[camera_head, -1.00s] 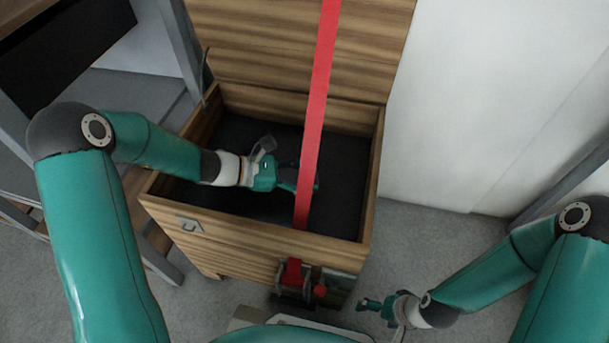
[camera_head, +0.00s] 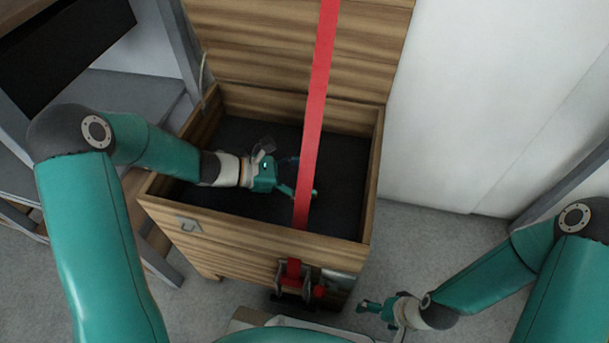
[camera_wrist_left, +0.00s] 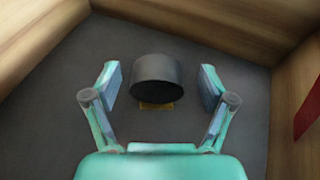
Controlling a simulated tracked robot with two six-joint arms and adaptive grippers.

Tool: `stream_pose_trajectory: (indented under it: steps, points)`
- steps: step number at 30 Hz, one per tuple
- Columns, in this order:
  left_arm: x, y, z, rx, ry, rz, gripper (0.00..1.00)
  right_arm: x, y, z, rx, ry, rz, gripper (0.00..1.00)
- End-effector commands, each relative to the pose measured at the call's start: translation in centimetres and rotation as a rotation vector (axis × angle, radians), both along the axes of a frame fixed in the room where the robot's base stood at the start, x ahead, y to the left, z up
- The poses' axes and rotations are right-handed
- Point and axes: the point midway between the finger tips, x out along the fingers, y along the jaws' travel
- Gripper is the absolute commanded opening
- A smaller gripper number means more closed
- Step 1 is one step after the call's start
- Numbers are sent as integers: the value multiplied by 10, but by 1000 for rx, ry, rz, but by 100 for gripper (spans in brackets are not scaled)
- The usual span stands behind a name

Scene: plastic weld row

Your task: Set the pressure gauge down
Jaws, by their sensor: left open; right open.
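The pressure gauge (camera_wrist_left: 157,80) shows in the left wrist view as a dark round body with a small brass-coloured part (camera_wrist_left: 156,106) below it. It is over the dark floor inside the wooden box, between the spread fingers of my left gripper (camera_wrist_left: 160,88), with a gap on each side. In the head view my left gripper (camera_head: 294,175) is down inside the box, open, partly behind the red strap. I cannot make out the gauge there. My right gripper (camera_head: 368,306) is open and empty, outside the box at the lower right.
The wooden box (camera_head: 255,224) has its lid (camera_head: 260,45) raised at the back. A red strap (camera_head: 316,95) runs from the lid across the opening to a buckle (camera_head: 292,278) at the front. The box walls surround my left gripper. A white wall (camera_head: 480,100) stands to the right.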

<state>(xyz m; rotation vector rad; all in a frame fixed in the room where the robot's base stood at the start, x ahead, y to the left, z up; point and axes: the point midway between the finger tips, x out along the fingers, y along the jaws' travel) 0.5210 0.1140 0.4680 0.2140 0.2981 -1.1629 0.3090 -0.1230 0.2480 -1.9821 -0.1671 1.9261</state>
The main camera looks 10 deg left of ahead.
Motion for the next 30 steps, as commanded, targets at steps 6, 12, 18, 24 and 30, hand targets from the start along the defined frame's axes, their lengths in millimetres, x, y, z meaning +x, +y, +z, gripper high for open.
stream_pose_trajectory:
  steps: [6, 12, 18, 24, 30]
  points:
    - [-8, 15, 8, 2, 26, 10, 83, 0, 0, 14, 0, 0, 0, 87]
    - [-23, 51, 27, 2, 18, 9, 83, 0, 0, 31, 0, 0, 0, 87]
    - [-37, 84, 41, 1, 15, 6, 83, 0, 0, 43, 0, 0, 0, 87]
    - [-44, 102, 47, 2, 11, 3, 83, 0, 0, 48, 0, 0, 0, 87]
    - [-45, 105, 47, 2, 11, 1, 83, 0, 0, 48, 0, 0, 0, 87]
